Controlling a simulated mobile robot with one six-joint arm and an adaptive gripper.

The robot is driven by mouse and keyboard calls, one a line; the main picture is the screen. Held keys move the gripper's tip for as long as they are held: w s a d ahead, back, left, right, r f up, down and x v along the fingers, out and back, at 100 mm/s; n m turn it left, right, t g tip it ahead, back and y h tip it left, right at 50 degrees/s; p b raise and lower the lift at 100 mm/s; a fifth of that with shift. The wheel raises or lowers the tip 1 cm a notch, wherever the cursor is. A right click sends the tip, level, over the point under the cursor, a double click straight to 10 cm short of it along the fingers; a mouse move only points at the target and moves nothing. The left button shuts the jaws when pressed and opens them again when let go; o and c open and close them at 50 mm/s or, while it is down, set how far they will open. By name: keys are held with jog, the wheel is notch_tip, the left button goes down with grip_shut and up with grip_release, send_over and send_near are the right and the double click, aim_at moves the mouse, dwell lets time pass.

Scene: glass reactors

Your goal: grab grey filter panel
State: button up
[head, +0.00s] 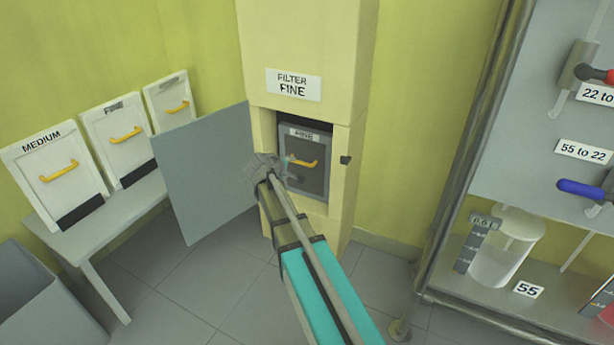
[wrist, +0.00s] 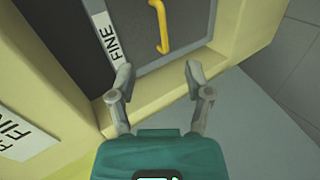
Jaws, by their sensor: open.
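The grey filter panel (head: 312,180) labelled FINE sits inside the opening of the yellow filter housing (head: 346,205). It has a yellow handle (head: 302,162) on its front. In the wrist view the panel's dark face (wrist: 190,25), its FINE label and the yellow handle (wrist: 161,24) show at the top. My gripper (head: 284,166) is in front of the opening, beside the panel's left edge in the head view. In the wrist view my gripper (wrist: 158,76) has its fingers spread and empty, short of the handle. Part of the panel's lower left is hidden by my gripper.
The housing's grey door (head: 205,170) stands open to the left. White panels marked MEDIUM (head: 55,170) and FINE (head: 115,145), plus another, lean on a grey bench (head: 125,210). A metal rack (head: 450,175) with a clear vessel (head: 505,245) stands at right.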

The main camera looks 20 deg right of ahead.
jog(key=w+d+f+n+t+h+b, duration=0.1)
jog(key=w+f+n+t+b, duration=0.1)
jog(key=w+f+b, duration=0.4)
jog(key=shift+w+d+n+b, duration=0.15)
jog(key=shift+d+n+b, duration=0.3)
jog(key=shift+b, duration=0.6)
jog(key=b+x, duration=0.2)
jog(key=x, duration=0.6)
jog(key=shift+w+d+b, duration=0.25)
jog(key=shift+b, duration=0.15)
jog(key=shift+r, duration=0.1)
